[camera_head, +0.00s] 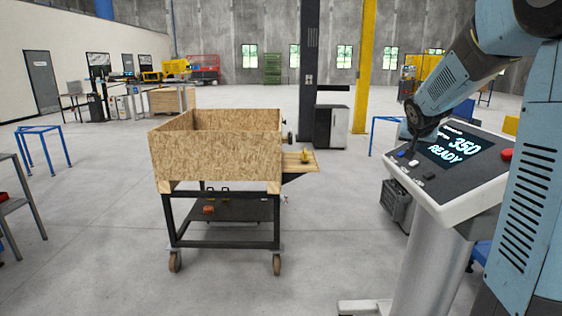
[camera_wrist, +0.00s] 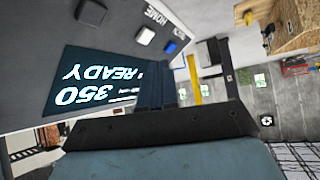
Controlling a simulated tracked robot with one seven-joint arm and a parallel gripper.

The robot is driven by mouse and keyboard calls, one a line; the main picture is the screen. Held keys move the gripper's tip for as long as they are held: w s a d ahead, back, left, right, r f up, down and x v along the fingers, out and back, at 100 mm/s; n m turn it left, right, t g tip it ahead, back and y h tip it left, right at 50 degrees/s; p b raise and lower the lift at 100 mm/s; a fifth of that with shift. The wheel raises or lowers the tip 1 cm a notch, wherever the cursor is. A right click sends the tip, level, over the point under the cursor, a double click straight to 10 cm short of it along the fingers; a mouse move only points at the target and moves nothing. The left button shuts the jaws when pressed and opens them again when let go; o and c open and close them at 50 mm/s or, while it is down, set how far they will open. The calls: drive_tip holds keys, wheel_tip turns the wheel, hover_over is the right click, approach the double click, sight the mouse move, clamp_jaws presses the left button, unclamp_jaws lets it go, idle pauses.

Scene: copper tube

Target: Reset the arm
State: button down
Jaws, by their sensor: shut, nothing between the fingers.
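My arm comes in from the upper right of the head view. My gripper (camera_head: 411,130) is dark and shut, with nothing seen in it. It points down over the left end of a control panel (camera_head: 483,179) on a grey pedestal. The panel's screen reads "350 READY" and also shows in the wrist view (camera_wrist: 97,84). In the wrist view, a blue button (camera_wrist: 170,47), a white button (camera_wrist: 145,36) and a dark button (camera_wrist: 88,12) lie along the panel edge, with the word HOME near them. The fingers are close to the buttons; I cannot tell whether they touch.
A wooden-sided cart (camera_head: 218,160) on wheels stands left of the panel. A red button (camera_head: 507,154) is at the panel's right. The floor between cart and panel is mostly clear.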

drive_tip(key=s+a+n+g+y, duration=0.1)
drive_tip(key=s+a, duration=0.4)
drive_tip(key=s, duration=0.7)
drive_tip(key=s+a+f+n+g+y, duration=0.1)
drive_tip(key=s+a, duration=0.5)
drive_tip(key=s, duration=0.6)
drive_tip(key=s+a+n+g+y, duration=0.1)
drive_tip(key=s+a+n, duration=0.2)
drive_tip(key=s, duration=0.9)
drive_tip(key=shift+s+a+f+g+y, duration=0.3)
drive_tip(key=shift+s+a+y, duration=0.1)
drive_tip(key=shift+a, duration=0.8)
